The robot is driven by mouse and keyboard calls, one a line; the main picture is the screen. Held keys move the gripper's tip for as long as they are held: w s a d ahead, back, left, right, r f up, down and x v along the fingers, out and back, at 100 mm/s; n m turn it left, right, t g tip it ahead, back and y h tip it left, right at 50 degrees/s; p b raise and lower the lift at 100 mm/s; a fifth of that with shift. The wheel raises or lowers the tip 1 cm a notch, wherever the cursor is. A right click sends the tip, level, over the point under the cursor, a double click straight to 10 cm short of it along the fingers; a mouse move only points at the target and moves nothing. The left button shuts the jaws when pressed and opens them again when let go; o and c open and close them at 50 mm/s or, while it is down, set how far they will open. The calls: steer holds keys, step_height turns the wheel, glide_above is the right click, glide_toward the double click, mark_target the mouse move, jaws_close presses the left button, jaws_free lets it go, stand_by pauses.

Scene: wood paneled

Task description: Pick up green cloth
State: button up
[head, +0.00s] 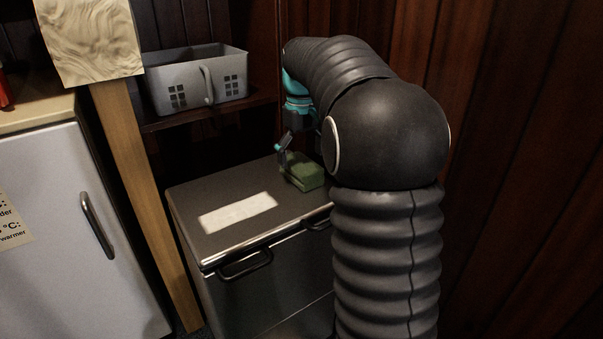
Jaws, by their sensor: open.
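In the head view the green cloth (304,172) looks like a small folded block. It lies on the dark top of a cabinet (188,206), near its right back part. My gripper (287,152) is just above the cloth's left back side, pointing down, with its jaws open. One finger shows close to the cloth's back left edge. The other finger is hard to make out behind my arm. I cannot tell whether the finger touches the cloth.
A grey basket (197,82) stands on a shelf behind the cabinet. A wooden post (146,200) rises at the cabinet's left, beside a white fridge-like unit (60,215). A pale rectangle (237,212) marks the cabinet top. Wood-paneled wall (530,150) closes the right side.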

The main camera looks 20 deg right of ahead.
mark_target(301, 162)
steer(key=shift+f, duration=1.15)
steer(key=c, duration=1.2)
step_height(301, 162, up, 10)
steer(key=shift+p, duration=0.9)
